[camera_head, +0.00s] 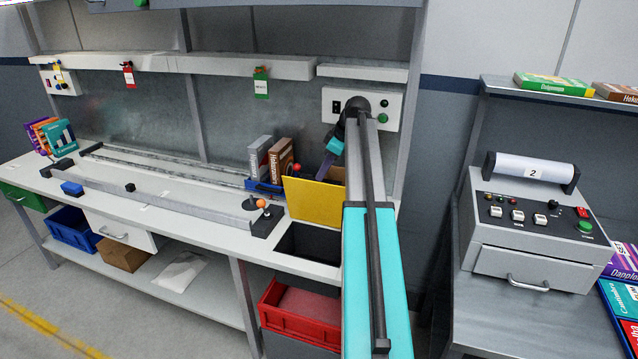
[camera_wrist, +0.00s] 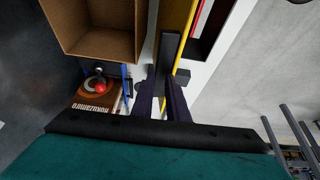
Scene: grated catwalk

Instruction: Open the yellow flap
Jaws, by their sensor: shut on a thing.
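The yellow flap (camera_head: 313,204) stands raised on the workbench, behind a dark rectangular opening (camera_head: 309,243) in the top. In the wrist view the flap (camera_wrist: 187,32) shows nearly edge-on as a yellow strip, with a black bar-like handle (camera_wrist: 169,58) along it. My gripper (camera_head: 322,174) reaches down behind the flap's top edge, and its fingertips are hidden there. In the wrist view my gripper (camera_wrist: 161,98) has its dark fingers closed around the handle's near end.
An open cardboard box (camera_wrist: 97,45) stands close to the flap. A blue holder with books (camera_head: 279,160) and an orange-knobbed lever (camera_head: 261,204) are left of it. A red crate (camera_head: 300,310) sits below the opening. A switch box (camera_head: 384,108) hangs behind my arm.

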